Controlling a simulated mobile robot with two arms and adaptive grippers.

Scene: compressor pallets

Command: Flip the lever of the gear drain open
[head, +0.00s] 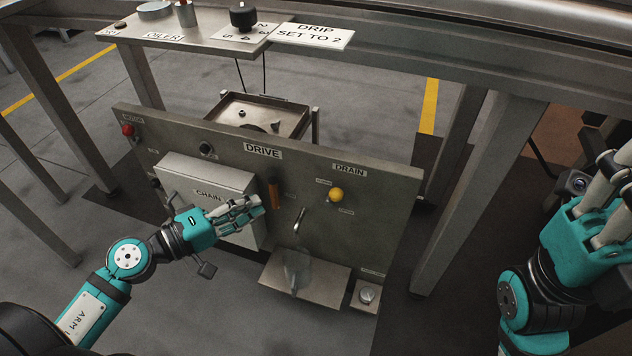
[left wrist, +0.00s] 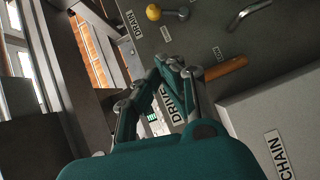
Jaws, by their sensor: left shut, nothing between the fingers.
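The drain lever has a yellow ball knob (head: 335,195) and sits below the DRAIN label on the right part of the grey panel. In the left wrist view the knob (left wrist: 153,12) shows near the top edge, with a short metal stem running right from it. Small labels beside it are too small to read surely. My left gripper (head: 252,204) is shut and empty, in front of the white CHAIN box, left of the lever and apart from it. Its fingers (left wrist: 178,72) also show in the left wrist view. My right gripper (head: 606,185) is at the right edge, partly cut off.
The CHAIN box (head: 207,187) juts from the panel (head: 385,205). An orange-brown bar (head: 273,194) and a bent metal spout (head: 299,222) lie between my left gripper and the lever. A clear container (head: 297,270) stands on a shelf (head: 328,288) below the spout. A steel post (head: 465,195) stands right.

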